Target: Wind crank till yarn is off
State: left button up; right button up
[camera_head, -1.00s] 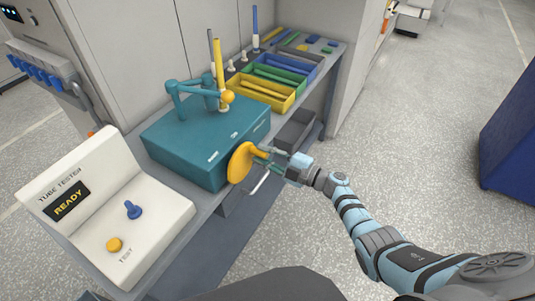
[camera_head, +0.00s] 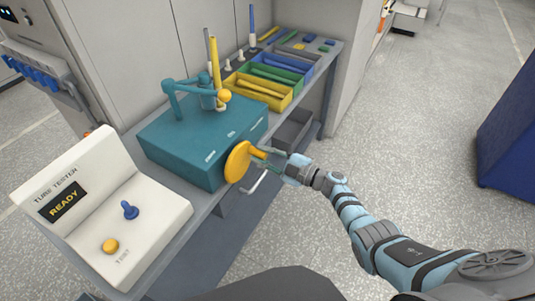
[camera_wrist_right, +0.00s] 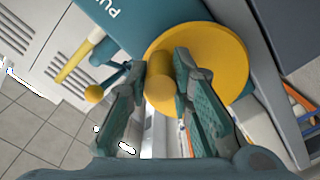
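The crank is a yellow disc (camera_head: 237,162) on the front of a teal box (camera_head: 190,160); its stubby handle (camera_wrist_right: 159,82) points out toward my right wrist. My right gripper (camera_head: 263,156) is at the disc. In the right wrist view its fingers lie along both sides of the handle and seem to touch it. A slim yellow tube (camera_head: 215,60) stands on the box beside a teal bracket arm (camera_head: 172,97) and a yellow ball (camera_head: 224,95). I cannot make out any yarn. My left gripper is not in view.
A white tube tester (camera_head: 165,228) reading READY stands at the left. Yellow, green and blue trays (camera_head: 258,98) of rods line the bench behind the box. A grey bin (camera_head: 293,130) and a metal bar handle (camera_head: 259,182) sit below.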

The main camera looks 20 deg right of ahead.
jog(key=o, duration=0.4)
jog(key=shift+a, duration=0.1)
jog(key=shift+w+a, duration=0.1)
jog(key=shift+w, duration=0.05)
